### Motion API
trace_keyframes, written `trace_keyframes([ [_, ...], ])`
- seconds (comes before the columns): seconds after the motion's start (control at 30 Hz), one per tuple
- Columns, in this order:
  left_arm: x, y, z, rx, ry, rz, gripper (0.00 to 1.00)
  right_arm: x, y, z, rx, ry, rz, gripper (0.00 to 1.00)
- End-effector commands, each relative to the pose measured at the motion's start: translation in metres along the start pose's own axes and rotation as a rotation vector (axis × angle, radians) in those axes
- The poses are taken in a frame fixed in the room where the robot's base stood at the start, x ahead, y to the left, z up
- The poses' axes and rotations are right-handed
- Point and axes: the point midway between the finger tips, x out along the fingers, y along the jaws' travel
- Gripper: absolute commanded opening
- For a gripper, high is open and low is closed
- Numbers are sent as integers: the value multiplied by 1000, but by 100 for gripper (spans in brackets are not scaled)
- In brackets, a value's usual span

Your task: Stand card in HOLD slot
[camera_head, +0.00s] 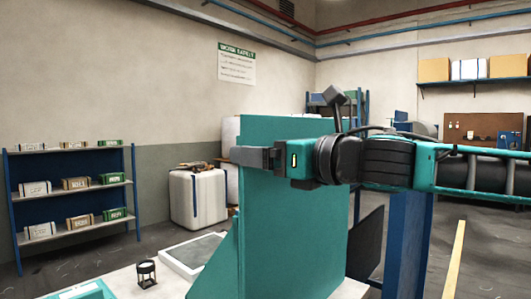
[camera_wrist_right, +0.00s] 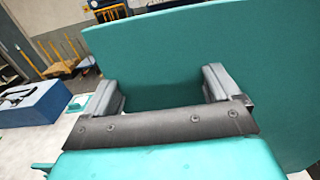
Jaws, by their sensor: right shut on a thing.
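My right gripper (camera_head: 252,157) comes in from the right, in front of the upper part of a tall upright teal panel (camera_head: 312,220). In the right wrist view the two grey fingers of the gripper (camera_wrist_right: 162,88) stand apart, with a dark teal piece (camera_wrist_right: 160,95) between them. The large teal panel (camera_wrist_right: 205,45) fills the picture behind it; where piece and panel part is hard to tell. I cannot pick out a card or a slot marked HOLD. My left gripper is not in view.
A pale table with a small dark lantern-like holder (camera_head: 147,274) and a grey-topped flat tray (camera_head: 169,266) lies left of the panel. A blue-framed shelf (camera_head: 73,185) with labelled boxes stands further left. A blue post (camera_head: 405,245) stands right of the panel.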

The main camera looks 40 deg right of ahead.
Motion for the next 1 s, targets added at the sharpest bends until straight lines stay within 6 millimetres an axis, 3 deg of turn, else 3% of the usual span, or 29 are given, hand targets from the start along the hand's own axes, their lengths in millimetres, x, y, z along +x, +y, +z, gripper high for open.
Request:
trace_keyframes([
  [0.53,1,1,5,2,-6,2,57,0,0,-3,-1,0,0,53],
  [1.0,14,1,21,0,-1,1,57,0,0,-27,-2,1,-1,53],
])
